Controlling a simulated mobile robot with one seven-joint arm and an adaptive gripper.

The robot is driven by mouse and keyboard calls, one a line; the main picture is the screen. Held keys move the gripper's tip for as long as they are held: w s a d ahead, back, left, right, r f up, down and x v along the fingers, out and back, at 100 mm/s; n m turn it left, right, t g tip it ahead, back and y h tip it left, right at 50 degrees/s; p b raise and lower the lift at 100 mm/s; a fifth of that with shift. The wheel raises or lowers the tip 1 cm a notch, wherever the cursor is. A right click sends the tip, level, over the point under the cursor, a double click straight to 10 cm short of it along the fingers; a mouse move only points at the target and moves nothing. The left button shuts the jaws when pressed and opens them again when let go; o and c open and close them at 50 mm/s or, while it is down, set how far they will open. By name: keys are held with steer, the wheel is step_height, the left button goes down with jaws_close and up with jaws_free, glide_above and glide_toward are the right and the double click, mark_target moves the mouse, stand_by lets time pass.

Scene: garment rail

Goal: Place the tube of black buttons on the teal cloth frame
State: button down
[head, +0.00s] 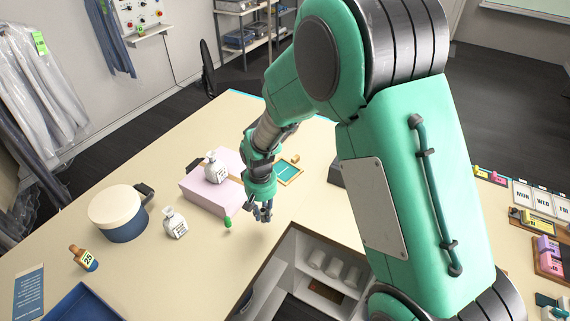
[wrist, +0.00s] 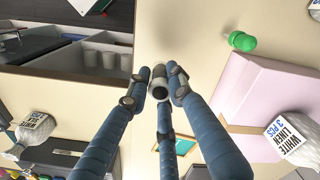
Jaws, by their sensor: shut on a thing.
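My gripper (wrist: 160,88) has its three blue fingers closed on a small dark and grey cylinder, the tube of black buttons (wrist: 158,77), seen nearly end-on in the wrist view. In the head view my gripper (head: 262,210) is over the beige table, just right of the pink block; the tube is hard to make out there. The teal cloth frame (head: 289,171) is a small wooden-edged frame with a teal middle, lying on the table beyond my gripper. In the wrist view part of the frame (wrist: 180,146) shows behind the fingers.
A pink block (head: 212,192) bears a white linen bag (head: 215,168); another bag (head: 175,223) stands nearer. A green-capped item (head: 228,223) lies close to my gripper. A blue tub with a cream lid (head: 118,212) is at left. An open recess (head: 318,270) with cups lies at the table's near edge.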

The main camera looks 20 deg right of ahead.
steer(key=w+d+f+m+p, duration=0.1)
steer(key=w+d+f+p, duration=0.1)
steer(key=w+d, duration=1.3)
steer(key=shift+d+f+p, duration=0.2)
steer(key=shift+f+p, duration=0.1)
steer(key=shift+p, duration=0.25)
steer(key=shift+w, duration=0.2)
steer(key=p, duration=0.1)
glide_above(285, 169)
steer(key=shift+w+f, duration=0.15)
steer(key=shift+f, duration=0.55)
steer(key=shift+f, duration=0.15)
steer(key=shift+f+p, duration=0.4)
steer(key=shift+f, duration=1.2)
steer(key=shift+f, duration=0.15)
